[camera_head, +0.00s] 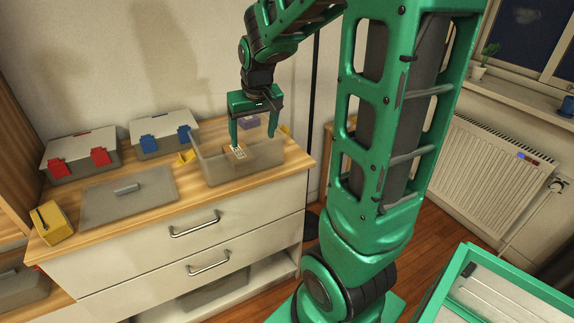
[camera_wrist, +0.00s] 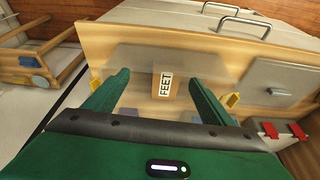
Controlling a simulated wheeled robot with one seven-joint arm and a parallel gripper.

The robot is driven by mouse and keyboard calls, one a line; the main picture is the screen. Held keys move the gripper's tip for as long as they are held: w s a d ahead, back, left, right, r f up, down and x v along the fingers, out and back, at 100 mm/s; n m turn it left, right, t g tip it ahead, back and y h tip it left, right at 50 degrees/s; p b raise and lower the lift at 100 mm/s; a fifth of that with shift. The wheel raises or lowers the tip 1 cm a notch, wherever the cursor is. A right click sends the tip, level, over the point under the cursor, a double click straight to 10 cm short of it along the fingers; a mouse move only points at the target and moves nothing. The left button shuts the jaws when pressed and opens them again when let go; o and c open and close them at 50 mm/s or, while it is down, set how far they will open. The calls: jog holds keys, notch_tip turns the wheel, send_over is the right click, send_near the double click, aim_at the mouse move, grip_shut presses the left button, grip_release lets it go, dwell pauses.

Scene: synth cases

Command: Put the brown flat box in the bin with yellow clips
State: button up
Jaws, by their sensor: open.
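The grey see-through bin with yellow clips (camera_head: 268,165) stands open at the right end of the dresser top. It also shows in the wrist view (camera_wrist: 140,56). The brown flat box (camera_head: 231,157), with a white label, is inside the bin. In the wrist view my gripper (camera_wrist: 159,77) is open around the label area; I cannot tell whether a finger touches the box.
A grey lid with a handle (camera_head: 105,198) lies left of the bin. Lidded bins with red clips (camera_head: 85,163) and blue clips (camera_head: 170,143) stand behind. A yellow box (camera_head: 52,224) is at the left front edge.

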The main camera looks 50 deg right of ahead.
jog(key=s+a+m+g, duration=0.1)
jog(key=s, duration=1.2)
jog(key=s+a+m+g+y, duration=0.1)
jog(key=s+a+g, duration=0.1)
jog(key=s, duration=1.1)
jog(key=shift+a+f+m, duration=0.25)
jog(key=shift+f+m, duration=0.05)
jog(key=shift+f, duration=0.1)
jog(key=shift+w+f+g, duration=0.25)
jog(key=shift+w+g, duration=0.05)
jog(key=shift+w, duration=0.4)
